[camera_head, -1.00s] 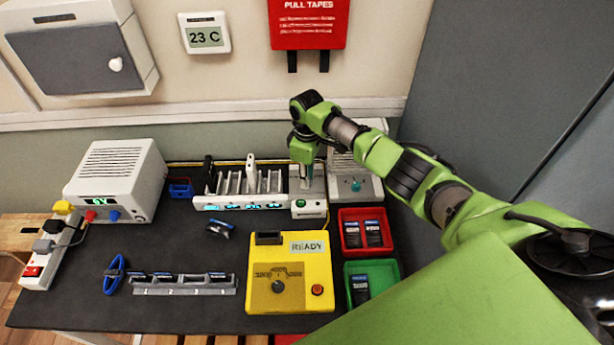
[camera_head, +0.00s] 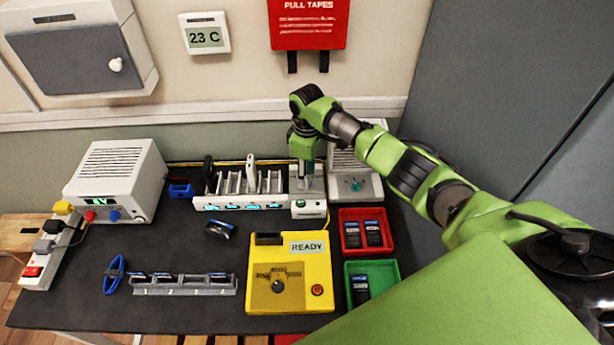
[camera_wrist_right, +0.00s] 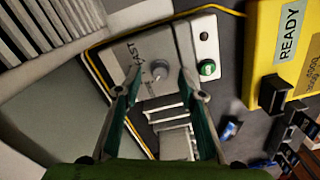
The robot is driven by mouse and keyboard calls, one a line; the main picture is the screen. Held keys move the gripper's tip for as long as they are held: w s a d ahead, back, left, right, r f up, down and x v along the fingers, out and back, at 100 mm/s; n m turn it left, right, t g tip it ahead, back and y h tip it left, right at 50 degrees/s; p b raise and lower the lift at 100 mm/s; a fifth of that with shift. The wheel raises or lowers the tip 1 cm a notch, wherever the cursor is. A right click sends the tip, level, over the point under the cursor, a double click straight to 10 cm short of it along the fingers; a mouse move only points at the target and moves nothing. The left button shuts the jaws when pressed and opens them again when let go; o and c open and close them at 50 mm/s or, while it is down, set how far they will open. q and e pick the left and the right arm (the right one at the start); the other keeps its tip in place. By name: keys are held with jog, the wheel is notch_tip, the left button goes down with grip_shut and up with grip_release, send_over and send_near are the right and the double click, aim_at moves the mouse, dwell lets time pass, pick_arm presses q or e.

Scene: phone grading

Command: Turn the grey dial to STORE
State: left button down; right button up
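In the right wrist view a small grey dial (camera_wrist_right: 158,70) sits on a light panel. Dark lettering runs beside it, but I cannot read its setting for sure. My right gripper (camera_wrist_right: 162,80) is open, its two fingers apart on either side of the dial as seen from the wrist; I cannot tell whether they touch it. In the head view my right gripper (camera_head: 306,178) points down at the right end of the white multi-slot dock (camera_head: 243,206) and hides the dial. My left gripper is not in view.
A yellow box (camera_head: 258,262) marked READY, with its own dark dial (camera_head: 277,287), stands in front. Red (camera_head: 346,250) and green (camera_head: 350,303) trays lie right of it. A grey machine (camera_head: 341,164) with a teal knob stands close right of my gripper.

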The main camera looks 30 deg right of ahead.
notch_tip(320, 180, up, 10)
jog(key=shift+r, duration=0.25)
jog(key=shift+f, duration=0.1)
dwell(0.5)
